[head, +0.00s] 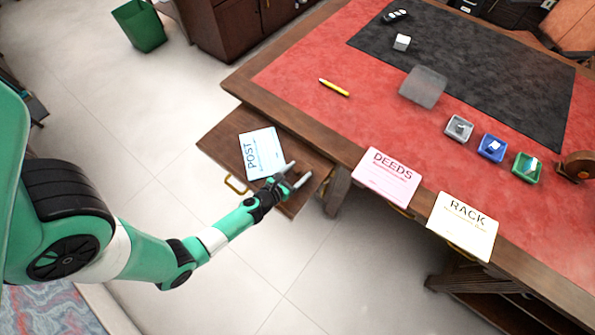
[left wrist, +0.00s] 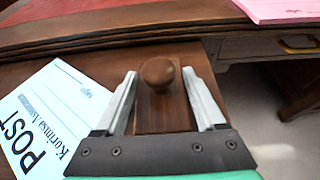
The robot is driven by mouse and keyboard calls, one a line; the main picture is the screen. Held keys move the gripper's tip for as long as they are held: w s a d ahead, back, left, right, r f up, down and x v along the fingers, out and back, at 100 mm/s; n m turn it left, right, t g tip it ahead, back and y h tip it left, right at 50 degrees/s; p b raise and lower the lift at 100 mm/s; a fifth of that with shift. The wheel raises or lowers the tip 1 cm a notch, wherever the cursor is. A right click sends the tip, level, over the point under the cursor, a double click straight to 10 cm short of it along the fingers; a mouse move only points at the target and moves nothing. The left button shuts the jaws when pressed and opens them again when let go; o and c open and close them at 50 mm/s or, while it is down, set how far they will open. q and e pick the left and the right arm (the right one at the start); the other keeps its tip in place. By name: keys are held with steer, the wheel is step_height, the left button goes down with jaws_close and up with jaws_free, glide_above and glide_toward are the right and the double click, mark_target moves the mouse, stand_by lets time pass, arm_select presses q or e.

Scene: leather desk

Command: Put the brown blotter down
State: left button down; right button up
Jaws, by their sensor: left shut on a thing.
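My left gripper (head: 297,175) reaches in from the left, over the right front part of the pull-out wooden board (head: 216,143). In the left wrist view, its two pale fingers (left wrist: 163,98) are shut on the sides of the brown blotter, a wooden block with a round knob (left wrist: 157,74). The blotter is hard to make out against the brown wood in the head view. I cannot tell whether its underside touches the board. My right gripper is not in view.
A POST card (head: 263,153) lies on the board, left of the gripper. The DEEDS (head: 386,178) and RACK (head: 463,226) cards lie along the desk's front edge. A grey square (head: 423,87), a yellow pencil (head: 334,87) and small trays (head: 491,148) are on the desk.

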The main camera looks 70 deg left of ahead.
arm_select(q)
jaws_free()
steer(key=shift+r+p, duration=0.3)
steer(key=shift+p, duration=0.05)
steer(key=v, duration=1.2)
steer(key=shift+f+p, duration=0.15)
steer(key=shift+p, duration=0.25)
